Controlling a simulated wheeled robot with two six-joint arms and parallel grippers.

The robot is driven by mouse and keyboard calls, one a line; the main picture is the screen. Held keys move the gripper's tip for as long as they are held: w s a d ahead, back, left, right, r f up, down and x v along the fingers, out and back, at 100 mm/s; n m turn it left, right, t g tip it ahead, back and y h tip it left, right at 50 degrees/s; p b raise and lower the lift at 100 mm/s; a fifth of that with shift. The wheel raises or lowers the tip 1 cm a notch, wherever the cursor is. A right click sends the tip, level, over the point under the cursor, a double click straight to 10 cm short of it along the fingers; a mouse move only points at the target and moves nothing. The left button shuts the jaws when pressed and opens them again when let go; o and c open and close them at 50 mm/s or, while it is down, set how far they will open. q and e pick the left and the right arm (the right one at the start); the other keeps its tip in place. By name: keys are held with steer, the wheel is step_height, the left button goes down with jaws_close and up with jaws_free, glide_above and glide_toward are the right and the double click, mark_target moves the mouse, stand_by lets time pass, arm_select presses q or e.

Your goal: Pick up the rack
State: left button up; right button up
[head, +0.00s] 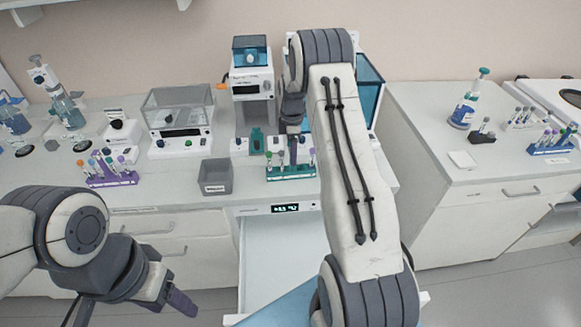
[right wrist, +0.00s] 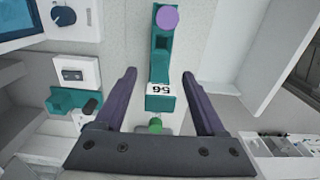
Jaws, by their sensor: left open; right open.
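A teal rack (head: 291,173) with several capped tubes stands near the bench's front edge in the head view. In the right wrist view the teal rack (right wrist: 160,102) carries a label reading 56, upside down, and shows a purple cap and a green cap. My right gripper (head: 290,133) is above the rack in the head view, its fingers partly hidden by my arm. In the right wrist view my right gripper (right wrist: 163,92) is open, with its fingers on either side of the rack and gaps between. My left gripper (head: 178,300) is open and empty, low at the left.
A purple rack (head: 113,180) with tubes and a grey bin (head: 216,179) stand left of the teal rack. A blue rack (head: 550,149) stands on the right bench. A clear-lidded device (head: 178,112) is behind the bin. An open drawer (head: 275,250) sticks out below the bench.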

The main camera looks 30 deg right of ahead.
steer(key=shift+f, duration=0.75)
steer(key=shift+r, duration=0.1)
jaws_close()
